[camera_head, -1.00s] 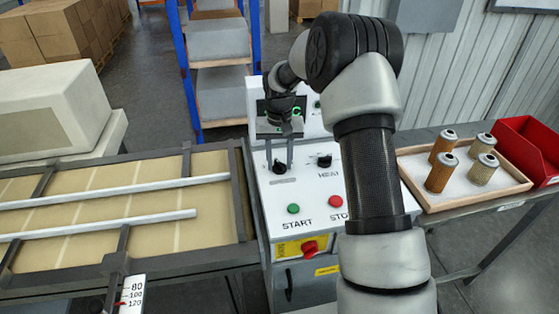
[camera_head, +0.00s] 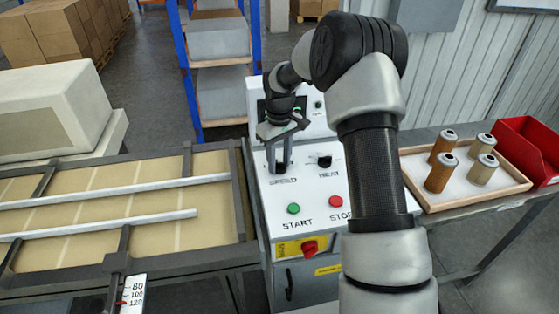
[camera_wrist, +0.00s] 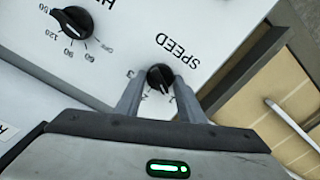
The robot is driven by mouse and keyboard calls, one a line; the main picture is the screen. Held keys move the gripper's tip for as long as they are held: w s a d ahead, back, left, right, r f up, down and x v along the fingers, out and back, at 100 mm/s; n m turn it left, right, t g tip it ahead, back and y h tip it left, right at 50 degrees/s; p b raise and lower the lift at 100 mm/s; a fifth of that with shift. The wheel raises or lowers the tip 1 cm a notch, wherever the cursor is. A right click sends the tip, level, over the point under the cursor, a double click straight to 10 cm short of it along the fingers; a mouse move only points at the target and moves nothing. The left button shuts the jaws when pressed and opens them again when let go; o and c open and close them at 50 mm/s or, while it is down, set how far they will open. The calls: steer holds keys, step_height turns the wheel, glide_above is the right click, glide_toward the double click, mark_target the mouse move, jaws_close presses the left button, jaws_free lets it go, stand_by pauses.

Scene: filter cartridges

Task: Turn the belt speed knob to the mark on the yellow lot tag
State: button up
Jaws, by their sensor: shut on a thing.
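The black belt speed knob (camera_wrist: 160,77) is on the white control panel beside the word SPEED in the wrist view. Numbers 2 and 3 show on its scale; other marks are partly covered. My gripper (camera_wrist: 159,87) is shut on this knob, one grey finger on each side. In the head view my gripper (camera_head: 282,167) points down above the SPEED label and hides most of the knob. I cannot make out a lot tag or its mark; a small yellow label (camera_head: 327,271) on the cabinet front is too small to read.
The HEAT knob (camera_head: 324,161) is just right of my gripper. The green START button (camera_head: 293,209) and red STOP button (camera_head: 335,202) sit nearer. A red switch (camera_head: 309,248) is on the front. A conveyor (camera_head: 215,222) lies left; a cartridge tray (camera_head: 478,199) stands right.

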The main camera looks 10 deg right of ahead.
mark_target(279, 163)
steer(key=shift+r, duration=0.1)
stand_by(0.3)
steer(key=o, duration=1)
steer(key=shift+o, duration=0.2)
step_height(279, 163, up, 17)
steer(key=shift+r, duration=0.2)
